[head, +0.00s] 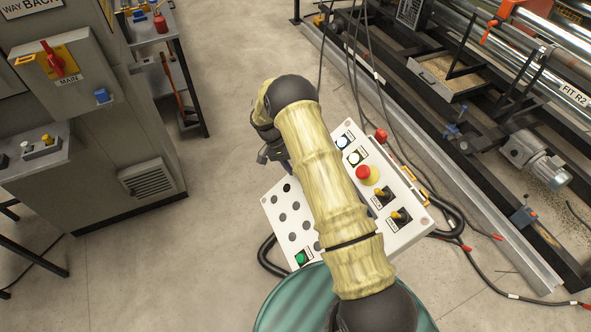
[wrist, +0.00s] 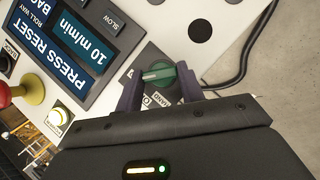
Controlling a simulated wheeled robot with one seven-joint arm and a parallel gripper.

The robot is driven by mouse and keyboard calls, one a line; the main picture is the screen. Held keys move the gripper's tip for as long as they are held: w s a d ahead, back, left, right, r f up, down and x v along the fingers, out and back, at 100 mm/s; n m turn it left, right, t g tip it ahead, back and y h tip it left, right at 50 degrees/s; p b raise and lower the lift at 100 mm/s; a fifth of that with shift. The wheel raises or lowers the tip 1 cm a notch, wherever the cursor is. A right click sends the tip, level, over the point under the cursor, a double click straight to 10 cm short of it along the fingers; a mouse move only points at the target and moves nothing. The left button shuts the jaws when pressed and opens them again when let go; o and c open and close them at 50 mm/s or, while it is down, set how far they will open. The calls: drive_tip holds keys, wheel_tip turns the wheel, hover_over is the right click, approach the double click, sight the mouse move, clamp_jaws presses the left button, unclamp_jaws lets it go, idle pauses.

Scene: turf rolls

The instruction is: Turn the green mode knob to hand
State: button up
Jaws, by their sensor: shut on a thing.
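The green mode knob (wrist: 165,73) shows in the wrist view between the two fingers of my gripper (wrist: 159,80), which is shut on it. A pale mark on the knob points to the left of the picture. A plate with the word HAND and an O lies just below the knob, partly hidden by my gripper. In the head view my gripper (head: 267,154) is above the left edge of the tilted white control panel (head: 405,232); my arm hides the panel's middle, and I cannot make out the held knob there.
A blue display (wrist: 80,42) reads PRESS RESET. A grey cabinet (head: 140,130) stands left; cables run right.

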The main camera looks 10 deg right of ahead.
drive_tip(key=n+b, duration=0.1)
drive_tip(key=n+h+b, duration=0.1)
drive_tip(key=n+b, duration=0.1)
drive_tip(key=shift+w+a+f+g+h, duration=0.2)
drive_tip(key=shift+f+g+h, duration=0.1)
drive_tip(key=shift+g, duration=0.1)
drive_tip(key=n+h+b, duration=0.2)
drive_tip(key=n+b, duration=0.1)
drive_tip(key=n, duration=0.1)
drive_tip(key=shift+a, duration=0.2)
drive_tip(key=n+h, duration=0.1)
drive_tip(key=n, duration=0.1)
drive_tip(key=n+h+b, duration=0.1)
drive_tip(key=n, duration=0.2)
drive_tip(key=shift+s+a+h, duration=0.1)
drive_tip(key=shift+s+h, duration=0.05)
drive_tip(key=shift+h, duration=0.15)
drive_tip(key=n+t+h, duration=0.1)
drive_tip(key=n, duration=0.1)
drive_tip(key=n+t, duration=0.1)
drive_tip(key=n, duration=0.1)
drive_tip(key=shift+s+a+f+h+b, duration=0.1)
drive_tip(key=shift+s+h+b, duration=0.05)
drive_tip(key=shift+h+b, duration=0.25)
drive_tip(key=shift+n, duration=0.4)
drive_tip(key=o, duration=1)
